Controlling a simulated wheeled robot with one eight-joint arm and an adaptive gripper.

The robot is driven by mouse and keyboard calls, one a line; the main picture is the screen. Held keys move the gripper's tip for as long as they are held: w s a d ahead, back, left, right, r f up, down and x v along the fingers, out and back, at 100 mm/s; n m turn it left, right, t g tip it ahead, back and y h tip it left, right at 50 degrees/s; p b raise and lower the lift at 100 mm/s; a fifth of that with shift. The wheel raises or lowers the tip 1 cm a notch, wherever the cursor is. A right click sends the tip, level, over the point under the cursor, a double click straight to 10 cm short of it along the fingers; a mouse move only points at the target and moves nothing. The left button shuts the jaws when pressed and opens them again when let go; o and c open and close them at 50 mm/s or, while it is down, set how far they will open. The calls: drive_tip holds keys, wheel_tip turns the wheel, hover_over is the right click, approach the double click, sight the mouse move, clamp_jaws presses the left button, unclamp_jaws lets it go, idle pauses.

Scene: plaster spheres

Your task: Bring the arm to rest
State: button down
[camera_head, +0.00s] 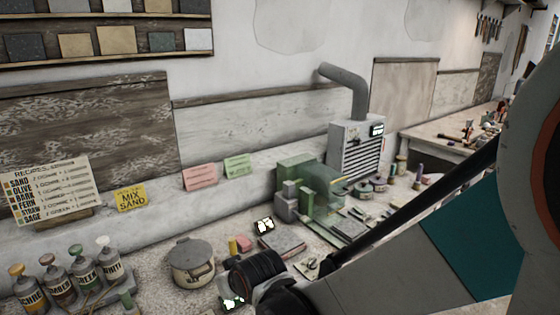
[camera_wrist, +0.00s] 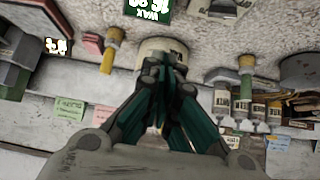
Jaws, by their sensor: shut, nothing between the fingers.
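My gripper (camera_wrist: 165,72) shows in the wrist view with its teal and dark fingers drawn together at the tips. Nothing is held between them. A pale round pot (camera_wrist: 162,45) lies beyond the fingertips, partly hidden by them; I cannot tell the gap between them. In the head view my arm stretches from the right edge down toward the bottom middle, over the bench. The fingertips cannot be made out there.
A lidded pot (camera_head: 192,262) stands on the bench, with labelled bottles (camera_head: 88,275) to its left. A green machine (camera_head: 300,185) and a grey vented box with a pipe (camera_head: 357,145) stand at the back. A recipe board (camera_head: 45,190) leans at left.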

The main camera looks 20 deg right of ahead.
drive_tip(key=s+d+r+m+h, duration=0.1)
drive_tip(key=s+d+r, duration=0.3)
drive_tip(key=s+d, duration=0.2)
drive_tip(key=s+d+r+m+g+h, duration=0.1)
drive_tip(key=s+d+r, duration=0.4)
drive_tip(key=s, duration=0.6)
drive_tip(key=shift+s+d+r+m+g, duration=0.2)
drive_tip(key=shift+d+m+g, duration=0.15)
drive_tip(key=shift+d, duration=0.45)
